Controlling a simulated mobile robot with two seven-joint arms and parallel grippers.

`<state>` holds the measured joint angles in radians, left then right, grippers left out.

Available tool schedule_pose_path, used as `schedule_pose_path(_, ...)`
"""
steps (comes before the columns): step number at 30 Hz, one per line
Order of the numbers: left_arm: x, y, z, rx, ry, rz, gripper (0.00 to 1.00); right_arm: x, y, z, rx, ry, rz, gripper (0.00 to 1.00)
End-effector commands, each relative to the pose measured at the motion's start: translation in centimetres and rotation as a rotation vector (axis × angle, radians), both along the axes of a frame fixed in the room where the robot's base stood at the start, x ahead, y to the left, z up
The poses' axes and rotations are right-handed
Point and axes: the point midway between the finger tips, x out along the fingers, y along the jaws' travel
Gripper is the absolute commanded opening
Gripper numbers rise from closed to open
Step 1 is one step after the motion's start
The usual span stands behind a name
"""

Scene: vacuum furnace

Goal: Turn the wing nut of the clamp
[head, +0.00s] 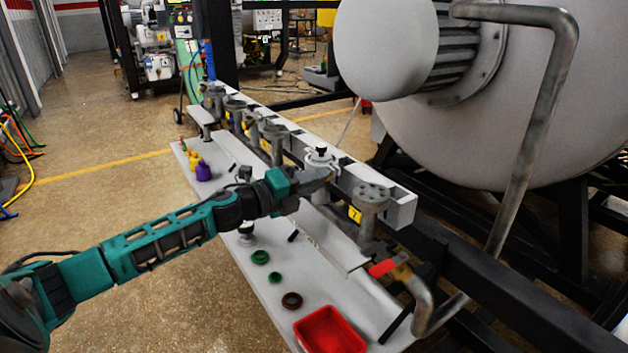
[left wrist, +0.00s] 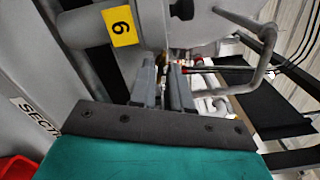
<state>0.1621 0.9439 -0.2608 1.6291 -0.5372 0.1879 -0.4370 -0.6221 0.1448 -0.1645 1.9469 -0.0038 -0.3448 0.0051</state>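The clamp (head: 321,160) is a light grey ring around a port on the long white manifold, with a small dark wing nut (head: 320,151) on top. My left gripper (head: 326,174) is beside the clamp, just below and in front of it; contact cannot be told. In the left wrist view its two grey fingers (left wrist: 164,82) stand apart with a narrow gap and nothing visibly between them. A dark knob, probably the wing nut (left wrist: 181,10), shows at the top edge there, beyond a grey port with a yellow label (left wrist: 122,26). My right gripper is not in view.
A capped port (head: 371,197) stands to the right on the manifold (head: 402,208). A red-handled valve (head: 383,268) and pipe are nearer. The white bench (head: 262,290) carries a red tray (head: 330,331), rings and a purple item (head: 203,172). The large furnace vessel (head: 480,150) is behind.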

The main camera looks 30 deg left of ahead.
Motion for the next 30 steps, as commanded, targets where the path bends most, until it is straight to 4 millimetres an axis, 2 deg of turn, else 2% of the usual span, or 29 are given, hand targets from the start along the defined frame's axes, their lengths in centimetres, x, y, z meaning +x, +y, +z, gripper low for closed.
schedule_pose_path(1, 0.0, 0.0, 0.0, 0.0, 0.0, 0.0, 0.12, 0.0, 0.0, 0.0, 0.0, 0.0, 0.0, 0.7)
schedule_pose_path(5, 0.0, 0.0, 0.0, 0.0, 0.0, 0.0, 0.0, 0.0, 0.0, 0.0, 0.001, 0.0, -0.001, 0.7)
schedule_pose_path(16, 0.0, 0.0, 0.2, -0.023, 0.01, 0.0, 0.0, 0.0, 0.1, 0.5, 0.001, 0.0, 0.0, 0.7)
schedule_pose_path(24, 0.0, 0.0, 0.5, -0.258, 0.107, 0.0, 0.0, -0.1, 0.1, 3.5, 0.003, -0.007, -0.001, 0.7)
schedule_pose_path(30, 0.0, 0.0, 0.2, -0.333, 0.137, 0.001, 0.0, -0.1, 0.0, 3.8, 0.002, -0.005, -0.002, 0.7)
